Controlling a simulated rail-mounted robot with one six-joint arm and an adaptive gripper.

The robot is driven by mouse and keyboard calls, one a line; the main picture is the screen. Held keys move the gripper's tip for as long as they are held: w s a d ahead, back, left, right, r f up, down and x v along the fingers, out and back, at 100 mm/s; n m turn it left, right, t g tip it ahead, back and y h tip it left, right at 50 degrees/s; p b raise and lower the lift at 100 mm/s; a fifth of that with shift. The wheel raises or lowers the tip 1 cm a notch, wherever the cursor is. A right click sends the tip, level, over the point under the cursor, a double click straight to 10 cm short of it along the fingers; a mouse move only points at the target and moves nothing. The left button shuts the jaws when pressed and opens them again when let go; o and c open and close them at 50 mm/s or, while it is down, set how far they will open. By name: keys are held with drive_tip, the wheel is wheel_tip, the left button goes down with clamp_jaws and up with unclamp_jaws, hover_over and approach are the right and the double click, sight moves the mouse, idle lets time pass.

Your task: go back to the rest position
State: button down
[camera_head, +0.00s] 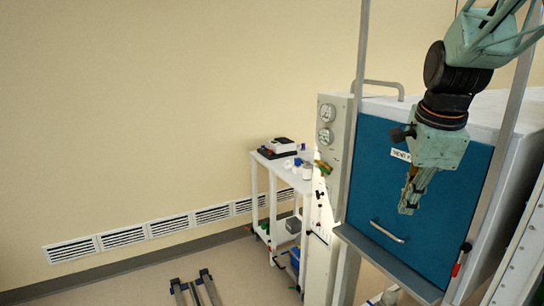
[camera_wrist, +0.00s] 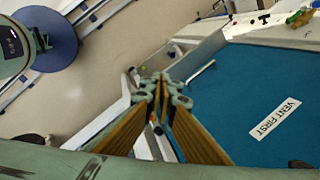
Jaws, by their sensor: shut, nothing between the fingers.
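My gripper (camera_head: 407,207) hangs pointing down in front of the blue door (camera_head: 370,190) of the glovebox in the head view. Its fingers are shut and empty. In the wrist view the fingertips (camera_wrist: 161,78) meet near the middle of the picture. The blue door (camera_wrist: 235,85) lies to the right there, with a label reading "VENT FIRST" (camera_wrist: 274,117). The door's metal handle (camera_head: 387,231) is below my gripper in the head view. It also shows in the wrist view (camera_wrist: 201,72), just right of the fingertips.
A white cart (camera_head: 274,170) with a dark device (camera_head: 279,147) and small items stands left of the glovebox. A panel with gauges (camera_head: 326,125) is beside the door. A metal post (camera_head: 361,50) rises at the glovebox's front left. Open floor (camera_head: 130,288) lies at the lower left.

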drive_tip(key=s+a+n, duration=0.4)
drive_tip(key=s+n, duration=0.3)
drive_tip(key=s, duration=0.3)
drive_tip(key=s+a+r+n, duration=0.1)
drive_tip(key=s+a+n, duration=0.3)
drive_tip(key=s+n, duration=0.3)
drive_tip(key=s+a+n, duration=0.3)
drive_tip(key=s+n, duration=0.3)
drive_tip(key=s, duration=0.9)
drive_tip(key=shift+s+a+r+n+t+y, duration=0.25)
drive_tip(key=shift+a+n+t+y, duration=0.05)
drive_tip(key=shift+a+n, duration=0.1)
